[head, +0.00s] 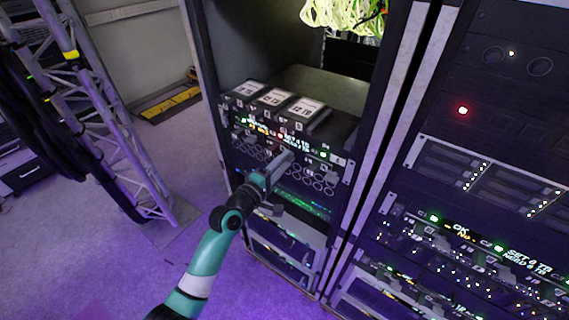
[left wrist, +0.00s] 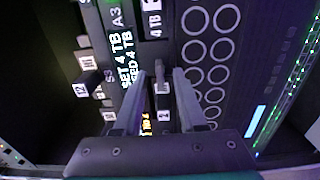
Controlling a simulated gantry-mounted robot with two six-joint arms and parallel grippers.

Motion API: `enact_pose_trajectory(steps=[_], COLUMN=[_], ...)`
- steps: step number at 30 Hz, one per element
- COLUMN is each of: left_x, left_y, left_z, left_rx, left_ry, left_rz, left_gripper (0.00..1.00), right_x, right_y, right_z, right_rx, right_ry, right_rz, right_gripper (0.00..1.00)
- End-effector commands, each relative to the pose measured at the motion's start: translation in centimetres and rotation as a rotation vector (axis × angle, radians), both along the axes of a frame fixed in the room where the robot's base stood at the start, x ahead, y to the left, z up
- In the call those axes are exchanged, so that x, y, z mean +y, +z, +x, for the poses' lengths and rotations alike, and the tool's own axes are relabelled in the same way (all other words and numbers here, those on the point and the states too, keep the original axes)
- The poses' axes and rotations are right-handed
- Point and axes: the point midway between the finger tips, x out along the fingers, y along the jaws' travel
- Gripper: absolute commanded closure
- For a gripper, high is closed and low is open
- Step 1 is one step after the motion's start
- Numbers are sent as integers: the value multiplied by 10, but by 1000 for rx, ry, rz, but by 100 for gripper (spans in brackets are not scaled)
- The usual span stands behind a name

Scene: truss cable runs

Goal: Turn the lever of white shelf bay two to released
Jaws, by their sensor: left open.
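The rack shelf (head: 338,160) has a lit front strip and a row of round holes below; its display reads about "SET 4 TB". My left gripper (head: 284,164) is open in front of this shelf front. In the left wrist view my left gripper (left wrist: 163,75) has its two fingers apart, with a small pale lever (left wrist: 160,88) between them. A label that seems to read 2 sits near the lever. I see no finger clearly touching it. The fingers hide part of the front, and I cannot tell the lever's setting. My right gripper is not in view.
Several dark modules with white labels (head: 308,107) sit on top of the shelf. Yellow-green cables (head: 343,14) hang above. A second rack with lit panels (head: 462,170) stands at the right. A metal truss (head: 108,125) stands at the left, with open floor between.

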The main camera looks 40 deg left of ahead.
Motion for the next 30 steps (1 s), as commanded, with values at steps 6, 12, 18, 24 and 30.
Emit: enact_pose_trajectory(steps=[6,12,18,24,30], left_x=[1,1,1,1,1], left_y=[0,0,0,0,0], left_z=[8,8,7,7,7], left_rx=[1,1,0,0,1], left_ry=[-1,-1,-1,-1,0], left_rz=[0,0,0,0,8], left_gripper=[60,70,100,100,100], right_x=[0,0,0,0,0], right_y=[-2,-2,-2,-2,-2], right_z=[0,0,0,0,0], right_rx=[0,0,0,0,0], right_ry=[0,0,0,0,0], right_rz=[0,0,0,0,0], right_gripper=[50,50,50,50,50])
